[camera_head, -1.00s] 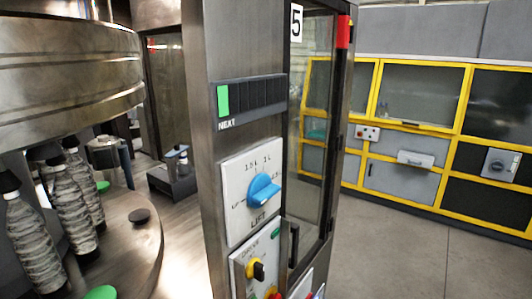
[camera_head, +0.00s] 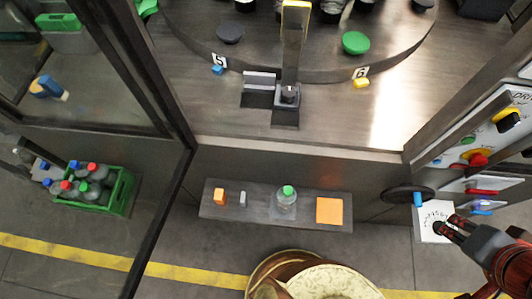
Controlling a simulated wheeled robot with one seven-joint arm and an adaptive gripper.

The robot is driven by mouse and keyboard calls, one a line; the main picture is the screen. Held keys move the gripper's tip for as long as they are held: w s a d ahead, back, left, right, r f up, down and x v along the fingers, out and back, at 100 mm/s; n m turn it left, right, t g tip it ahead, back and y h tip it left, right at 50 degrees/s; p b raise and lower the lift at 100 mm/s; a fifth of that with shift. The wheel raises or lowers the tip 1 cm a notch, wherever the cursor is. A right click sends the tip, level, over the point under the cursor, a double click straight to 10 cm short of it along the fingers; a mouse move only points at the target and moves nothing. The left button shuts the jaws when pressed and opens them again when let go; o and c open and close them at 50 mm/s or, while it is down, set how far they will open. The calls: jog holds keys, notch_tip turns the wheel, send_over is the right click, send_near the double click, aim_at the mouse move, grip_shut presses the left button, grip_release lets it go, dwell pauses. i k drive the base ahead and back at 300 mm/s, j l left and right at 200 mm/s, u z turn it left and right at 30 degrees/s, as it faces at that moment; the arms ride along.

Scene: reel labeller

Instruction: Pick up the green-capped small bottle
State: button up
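The small clear bottle (camera_head: 286,204) with a green cap stands upright on a narrow dark shelf (camera_head: 268,221) below the machine's deck, near the middle of the picture. My gripper (camera_head: 446,224) is at the right, over a white dial plate, well to the right of the bottle and apart from it. Its two dark fingers look spread with a gap between them, and I see nothing held.
On the shelf are an orange block (camera_head: 219,196), a small grey piece (camera_head: 243,199) and an orange square (camera_head: 329,210). A green crate of bottles (camera_head: 123,193) shows at the left beyond a glass door. A control panel (camera_head: 492,135) stands at the right.

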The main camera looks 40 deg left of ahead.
aim_at(287, 195)
jog(key=j+u, duration=0.1)
jog(key=u, duration=1.7)
jog(key=l+u, duration=0.1)
jog(key=u, duration=0.75)
jog(key=l+u, duration=0.15)
jog(key=u, duration=0.65)
jog(key=k+l, duration=0.25)
jog(key=l, duration=0.15)
jog(key=k+l+u, duration=0.15)
jog(key=l, duration=0.25)
jog(key=k+l, duration=0.05)
jog(key=k, duration=0.05)
